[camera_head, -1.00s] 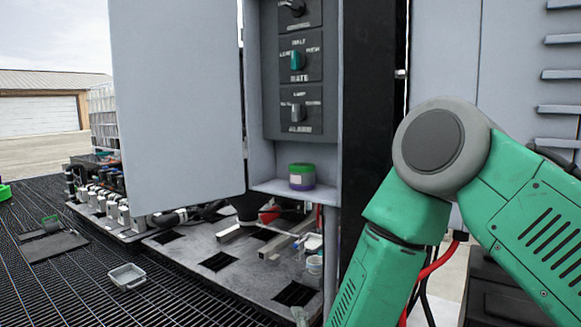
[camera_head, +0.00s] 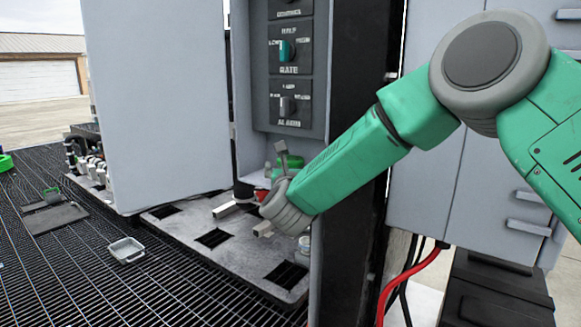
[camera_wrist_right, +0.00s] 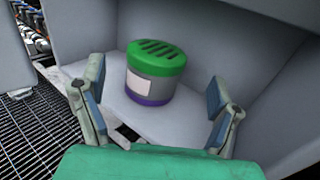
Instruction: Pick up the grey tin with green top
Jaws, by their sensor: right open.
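The grey tin with a green top (camera_wrist_right: 155,72) stands upright on the cabinet's shelf in the right wrist view. It has a purple base band and a pale label. In the head view only part of its green top (camera_head: 291,163) shows behind my right gripper (camera_head: 276,158). In the right wrist view my right gripper (camera_wrist_right: 157,100) is open, its fingers spread to either side in front of the tin. I see no contact with it. My left gripper is not in view.
The grey cabinet's open door (camera_head: 155,100) stands left of the shelf (camera_wrist_right: 200,125). A control panel with knobs (camera_head: 290,70) is above. A dark post (camera_head: 357,90) stands to the right. A small grey tray (camera_head: 126,250) lies on the grating floor.

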